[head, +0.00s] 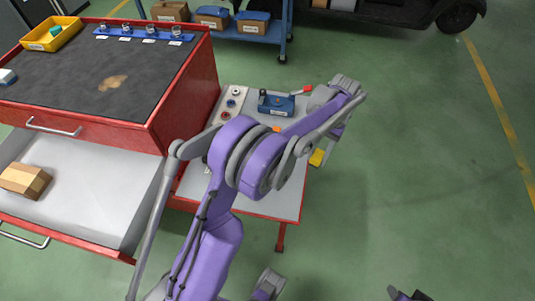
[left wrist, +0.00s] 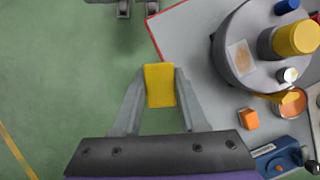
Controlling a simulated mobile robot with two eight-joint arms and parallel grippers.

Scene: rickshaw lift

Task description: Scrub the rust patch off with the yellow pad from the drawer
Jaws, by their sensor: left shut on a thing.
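My left gripper (left wrist: 160,88) is shut on the yellow pad (left wrist: 160,80), which sits between its two fingers. In the head view the pad (head: 317,159) shows just past the right edge of the grey-topped table, over the green floor. A brown, rust-like patch (left wrist: 240,57) lies on a round grey part on the table in the left wrist view, apart from the pad. Another brown stain (head: 112,82) marks the dark cabinet top. I cannot tell from these frames which is the rust patch meant. My right gripper is not clearly in view.
The red cabinet's drawer (head: 95,185) stands open, with a cardboard box (head: 24,181) in it. The table (head: 270,200) holds a blue vise-like device (head: 276,103) and an orange block (left wrist: 249,118). A yellow tray (head: 52,33) sits on the cabinet.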

